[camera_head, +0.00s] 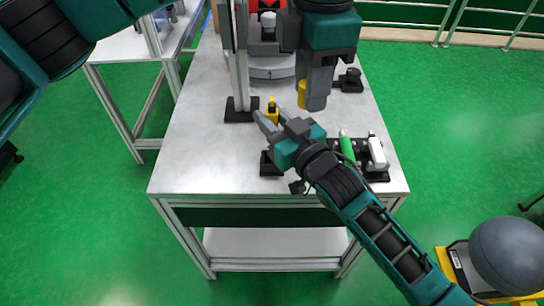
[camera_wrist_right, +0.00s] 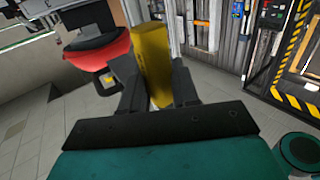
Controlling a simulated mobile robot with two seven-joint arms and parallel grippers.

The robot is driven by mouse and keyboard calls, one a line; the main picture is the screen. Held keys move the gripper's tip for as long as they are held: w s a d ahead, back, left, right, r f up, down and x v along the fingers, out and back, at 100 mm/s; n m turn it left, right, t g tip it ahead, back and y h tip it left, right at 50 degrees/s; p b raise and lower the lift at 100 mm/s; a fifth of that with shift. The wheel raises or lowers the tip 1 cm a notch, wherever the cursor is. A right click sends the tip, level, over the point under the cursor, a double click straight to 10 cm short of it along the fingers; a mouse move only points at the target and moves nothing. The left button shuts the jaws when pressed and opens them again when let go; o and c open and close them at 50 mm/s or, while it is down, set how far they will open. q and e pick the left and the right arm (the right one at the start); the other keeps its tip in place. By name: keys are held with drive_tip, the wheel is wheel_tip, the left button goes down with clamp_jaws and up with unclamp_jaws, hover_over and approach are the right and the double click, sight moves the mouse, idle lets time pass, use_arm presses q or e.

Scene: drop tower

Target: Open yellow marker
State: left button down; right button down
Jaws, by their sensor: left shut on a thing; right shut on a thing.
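The yellow marker shows as two separate yellow pieces. One upright yellow piece (camera_head: 302,94) is at my left gripper (camera_head: 313,102), whose grey fingers point down and are shut on it, above the table. The other piece, yellow with a dark tip (camera_head: 272,112), is between the fingers of my right gripper (camera_head: 268,121), lower and to the left. In the right wrist view this yellow piece (camera_wrist_right: 152,65) stands between the dark fingers of the right gripper (camera_wrist_right: 157,92). The two pieces are apart. The fingers hide parts of both.
A green marker (camera_head: 346,147) and a white one (camera_head: 377,150) stand in a black holder, partly behind my right arm. A grey tower frame (camera_head: 240,80) rises at the table's back. The grey table (camera_head: 195,160) is clear at the left.

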wheel_tip(320, 180, down, 9)
drive_tip(key=b, duration=0.9)
drive_tip(key=shift+f, duration=0.1)
drive_tip(key=c, duration=0.8)
unclamp_jaws()
drive_tip(key=shift+c, duration=0.2)
